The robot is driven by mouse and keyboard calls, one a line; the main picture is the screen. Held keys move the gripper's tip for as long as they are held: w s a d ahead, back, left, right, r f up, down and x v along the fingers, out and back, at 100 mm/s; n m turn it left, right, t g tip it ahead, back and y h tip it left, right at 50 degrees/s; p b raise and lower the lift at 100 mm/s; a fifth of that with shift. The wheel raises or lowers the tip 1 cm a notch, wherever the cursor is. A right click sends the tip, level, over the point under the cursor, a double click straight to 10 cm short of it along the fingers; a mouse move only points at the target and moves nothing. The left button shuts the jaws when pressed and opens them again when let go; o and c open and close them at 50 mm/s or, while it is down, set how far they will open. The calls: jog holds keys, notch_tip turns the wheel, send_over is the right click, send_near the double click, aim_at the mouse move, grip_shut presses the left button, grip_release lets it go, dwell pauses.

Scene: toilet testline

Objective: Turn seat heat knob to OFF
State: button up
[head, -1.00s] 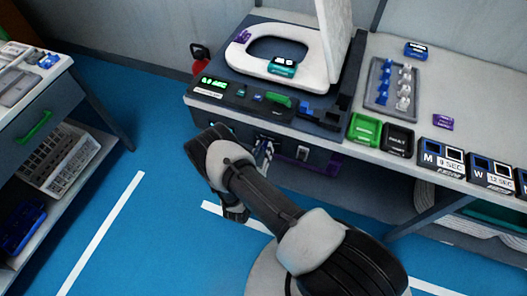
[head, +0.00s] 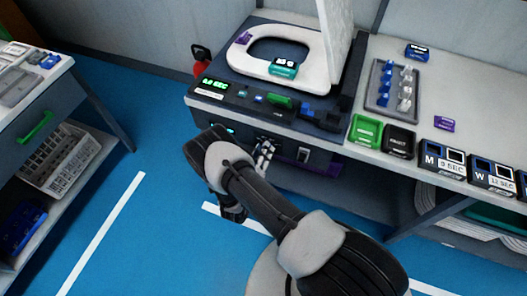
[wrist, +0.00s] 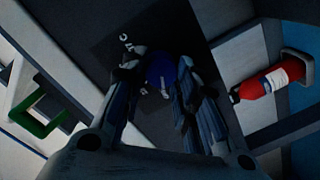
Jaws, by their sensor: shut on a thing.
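A dark blue round knob (wrist: 160,68) sits on the dark front panel (wrist: 185,30) in the wrist view, between my two fingers. My gripper (wrist: 155,88) is shut on this knob, which looks like the seat heat knob. White marks (wrist: 125,43) show on the panel beside it, too dark and small to read. The knob's pointer direction cannot be told. In the head view my gripper (head: 264,154) is at the front face of the toilet test stand (head: 232,128), below its top, and hides the knob there.
A white toilet seat (head: 311,66) with its lid raised is on the stand. A green display (head: 214,84) glows at its front left. Green (head: 365,130) and black (head: 399,140) trays stand to the right. A red extinguisher (wrist: 268,83) shows in the wrist view. The blue floor in front is clear.

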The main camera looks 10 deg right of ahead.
dwell(0.3)
jog(key=o, duration=1.1)
jog(key=shift+c, duration=0.2)
jog(key=shift+s, duration=0.1)
jog(key=v, duration=1.1)
jog(key=shift+s+a, duration=0.25)
jog(key=shift+s, duration=0.05)
